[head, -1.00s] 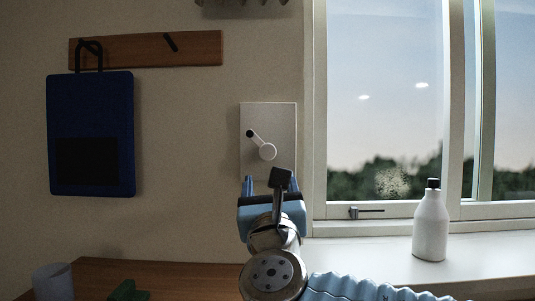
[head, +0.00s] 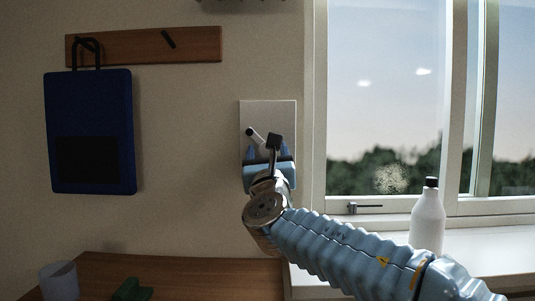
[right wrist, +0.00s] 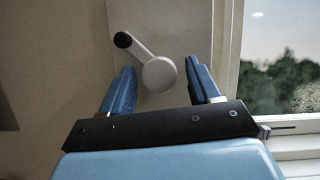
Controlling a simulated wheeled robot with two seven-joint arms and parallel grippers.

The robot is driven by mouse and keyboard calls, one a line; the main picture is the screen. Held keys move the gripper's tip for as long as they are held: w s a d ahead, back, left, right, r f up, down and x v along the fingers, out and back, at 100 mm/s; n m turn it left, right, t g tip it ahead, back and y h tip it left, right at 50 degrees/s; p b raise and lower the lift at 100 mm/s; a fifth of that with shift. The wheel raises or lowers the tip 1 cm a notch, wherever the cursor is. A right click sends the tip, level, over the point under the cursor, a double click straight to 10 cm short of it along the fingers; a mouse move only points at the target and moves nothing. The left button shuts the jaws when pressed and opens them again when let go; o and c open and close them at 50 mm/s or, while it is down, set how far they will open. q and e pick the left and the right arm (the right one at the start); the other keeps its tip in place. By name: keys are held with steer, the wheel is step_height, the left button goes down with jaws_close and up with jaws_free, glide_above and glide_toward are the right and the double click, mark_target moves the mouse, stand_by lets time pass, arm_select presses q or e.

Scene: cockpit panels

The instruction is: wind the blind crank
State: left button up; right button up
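The blind crank (head: 252,132) is a short pale arm with a black knob at its upper left end, on a pale wall plate (head: 283,112). In the right wrist view the crank (right wrist: 142,48) runs from the black knob down right to a round white hub (right wrist: 159,74). My right gripper (head: 267,152) is in front of the plate's lower half and hides the hub in the head view. In the right wrist view its two blue fingers (right wrist: 159,78) are apart, one on each side of the hub, with nothing visibly clamped. My left gripper is not in view.
A window (head: 385,100) with a sill is right of the plate, and a white bottle (head: 428,222) stands on the sill behind my right arm. A blue bag (head: 92,115) hangs from a wooden rack (head: 130,46) at left. A cup (head: 58,281) and green object (head: 132,289) sit on the wooden surface below.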

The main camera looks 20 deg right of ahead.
steer(key=c, duration=0.9)
